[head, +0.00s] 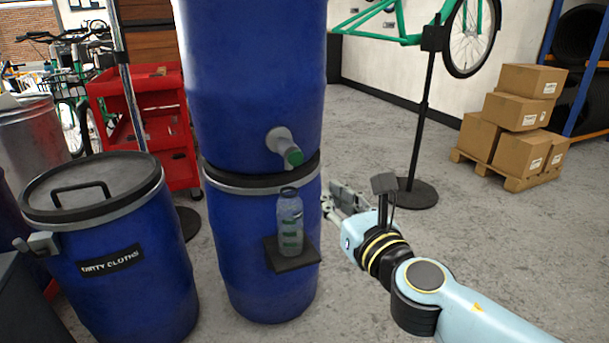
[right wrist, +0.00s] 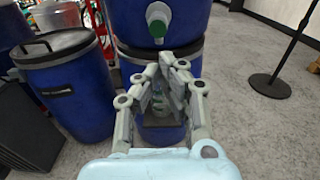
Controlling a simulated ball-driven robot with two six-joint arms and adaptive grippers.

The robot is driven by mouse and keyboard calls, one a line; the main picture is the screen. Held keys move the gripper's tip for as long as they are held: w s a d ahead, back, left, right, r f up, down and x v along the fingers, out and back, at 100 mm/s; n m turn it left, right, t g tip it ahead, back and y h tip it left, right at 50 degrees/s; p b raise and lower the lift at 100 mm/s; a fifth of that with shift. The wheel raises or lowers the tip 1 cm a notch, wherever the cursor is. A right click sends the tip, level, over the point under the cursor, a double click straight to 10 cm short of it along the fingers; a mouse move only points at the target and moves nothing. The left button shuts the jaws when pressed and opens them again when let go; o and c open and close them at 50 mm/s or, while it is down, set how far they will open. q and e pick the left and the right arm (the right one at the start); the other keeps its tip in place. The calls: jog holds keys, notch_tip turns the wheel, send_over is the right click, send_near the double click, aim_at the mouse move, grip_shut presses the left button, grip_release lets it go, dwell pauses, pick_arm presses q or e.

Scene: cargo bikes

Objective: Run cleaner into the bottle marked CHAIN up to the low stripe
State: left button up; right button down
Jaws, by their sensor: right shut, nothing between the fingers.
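A grey spout with a green end (head: 292,156) juts from the upper blue drum (head: 253,80), above the bottle. My right gripper (head: 330,205) is right of the bottle, shut and empty. In the right wrist view its fingers (right wrist: 165,65) partly hide the bottle (right wrist: 160,100), and the tap (right wrist: 157,20) shows above them. My left gripper is not in view.
A blue drum marked DIRTY CLOTHS (head: 120,255) stands close on the left. A red tool trolley (head: 165,125) is behind it. A bike stand (head: 415,190) and stacked boxes (head: 515,120) are at the right. Grey floor between is clear.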

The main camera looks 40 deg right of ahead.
send_near(298, 159)
jog(key=x, duration=0.6)
jog(key=shift+w+p, duration=0.25)
jog(key=shift+p, duration=0.1)
jog(key=shift+w+d, duration=0.15)
jog(key=shift+w, duration=0.25)
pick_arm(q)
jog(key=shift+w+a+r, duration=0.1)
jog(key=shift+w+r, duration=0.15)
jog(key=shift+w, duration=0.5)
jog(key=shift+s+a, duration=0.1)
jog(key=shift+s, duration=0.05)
